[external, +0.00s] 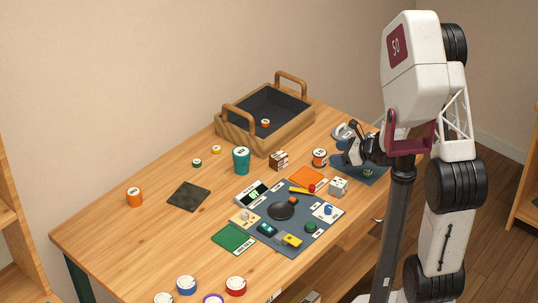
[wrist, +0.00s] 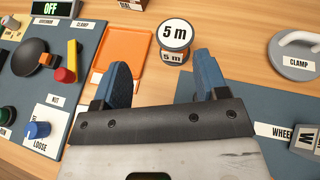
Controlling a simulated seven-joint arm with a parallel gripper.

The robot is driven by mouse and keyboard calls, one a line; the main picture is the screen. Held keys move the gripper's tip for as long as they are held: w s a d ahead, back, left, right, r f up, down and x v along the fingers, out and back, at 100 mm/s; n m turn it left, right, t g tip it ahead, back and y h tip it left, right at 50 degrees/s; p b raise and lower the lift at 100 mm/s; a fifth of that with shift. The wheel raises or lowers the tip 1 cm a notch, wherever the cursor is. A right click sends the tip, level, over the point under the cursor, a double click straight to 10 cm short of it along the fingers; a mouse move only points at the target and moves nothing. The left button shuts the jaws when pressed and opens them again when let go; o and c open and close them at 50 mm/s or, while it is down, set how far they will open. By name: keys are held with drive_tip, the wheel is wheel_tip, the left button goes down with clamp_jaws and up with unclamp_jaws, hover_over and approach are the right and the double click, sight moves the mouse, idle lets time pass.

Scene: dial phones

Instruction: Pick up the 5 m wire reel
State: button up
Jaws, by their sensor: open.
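The 5 m wire reel (wrist: 174,34) stands upright in the wrist view, with a white top reading "5 m" and the same label on its side. In the external view it appears as a small white-topped, orange-sided reel (external: 319,158) just left of my gripper (external: 347,154). In the wrist view my gripper (wrist: 160,70) is open, with its blue fingertips spread and nothing between them. The reel sits just beyond the fingertips, nearer the right one, and is not held.
An orange square mat (wrist: 127,57) lies left of the reel. A tool board (wrist: 70,80) with knobs and switches fills the left. A wooden basket (external: 262,119) stands at the back.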

sight(320, 156)
drive_tip(key=shift+w+d+f+m+t, duration=0.1)
drive_tip(key=shift+w+f+m+t, duration=0.15)
drive_tip(key=shift+w+f+m, duration=0.25)
drive_tip(key=shift+w+f+m+t, duration=0.2)
drive_tip(key=shift+f+m+t, duration=0.1)
drive_tip(key=shift+f, duration=0.35)
drive_tip(key=shift+w+a+f+h, duration=0.15)
drive_tip(key=shift+w+a+f, duration=0.15)
drive_tip(key=shift+a, duration=0.2)
drive_tip(key=shift+w+a+f+h, duration=0.15)
drive_tip(key=shift+w+a, duration=0.2)
drive_tip(key=shift+a, duration=0.15)
drive_tip(key=shift+x, duration=2.6)
drive_tip(key=shift+c, duration=0.5)
drive_tip(key=c, duration=0.6)
drive_tip(key=shift+c, duration=0.2)
